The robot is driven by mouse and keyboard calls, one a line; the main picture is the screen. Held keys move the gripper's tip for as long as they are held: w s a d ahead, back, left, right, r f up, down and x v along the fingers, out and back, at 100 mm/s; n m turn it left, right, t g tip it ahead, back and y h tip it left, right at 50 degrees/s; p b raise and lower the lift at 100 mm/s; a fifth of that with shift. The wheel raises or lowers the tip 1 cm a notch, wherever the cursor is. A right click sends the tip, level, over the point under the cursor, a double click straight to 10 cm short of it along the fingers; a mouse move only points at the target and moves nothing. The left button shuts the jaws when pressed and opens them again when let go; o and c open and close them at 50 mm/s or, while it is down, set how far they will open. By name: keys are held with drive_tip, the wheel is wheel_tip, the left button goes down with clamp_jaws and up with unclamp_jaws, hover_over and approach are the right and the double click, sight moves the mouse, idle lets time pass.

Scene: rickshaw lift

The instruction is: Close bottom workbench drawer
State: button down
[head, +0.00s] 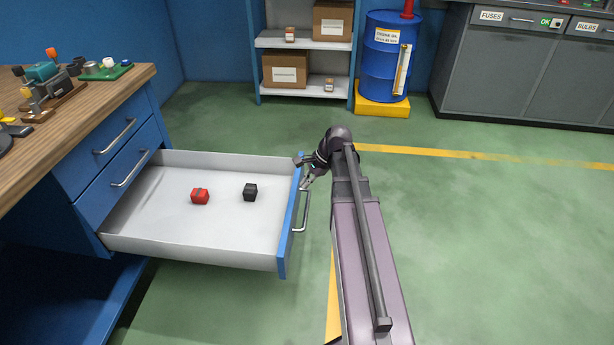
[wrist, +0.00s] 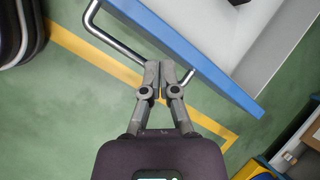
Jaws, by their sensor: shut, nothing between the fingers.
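The bottom workbench drawer (head: 190,235) is pulled far out, with a light grey inside and a blue front (head: 289,235). Its silver bar handle (head: 303,214) is on the outer side of the front. My gripper (head: 305,171) is at the far end of the drawer front, close to the handle. In the wrist view my gripper (wrist: 165,78) has its fingers together and empty, over part of the handle (wrist: 118,43) and beside the blue front (wrist: 190,50). Whether they touch it is unclear.
Two upper drawers (head: 98,190) of the blue workbench are shut. Tools lie on the wooden top (head: 95,95). A shelf with boxes (head: 303,42) and a blue barrel (head: 386,60) stand behind. The green floor (head: 480,230) right of my arm is clear.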

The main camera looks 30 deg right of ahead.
drive_tip(key=w+d+r+m+t+y, duration=0.1)
drive_tip(key=d+r+m+t, duration=0.1)
drive_tip(key=d+m, duration=0.6)
drive_tip(key=d, duration=0.5)
drive_tip(key=shift+w+d+r+t+y, duration=0.2)
drive_tip(key=shift+r+t+y, duration=0.05)
drive_tip(key=shift+t+y, duration=0.15)
drive_tip(key=shift+a+f+b, duration=0.1)
drive_tip(key=shift+f+b, duration=0.05)
drive_tip(key=shift+b, duration=0.2)
drive_tip(key=shift+w+a+r+b+x, duration=0.3)
drive_tip(key=shift+b+x, duration=0.85)
drive_tip(key=shift+x, duration=0.95)
drive_tip(key=shift+w+a+r+b+x, duration=0.1)
drive_tip(key=shift+a+r+b+x, duration=0.25)
drive_tip(key=shift+b+x, duration=1.25)
drive_tip(key=shift+w+a+r+b+x, duration=0.35)
drive_tip(key=shift+b+x, duration=0.3)
drive_tip(key=shift+x, duration=1.9)
drive_tip(key=shift+s+d, duration=0.1)
drive_tip(key=shift+d, duration=0.05)
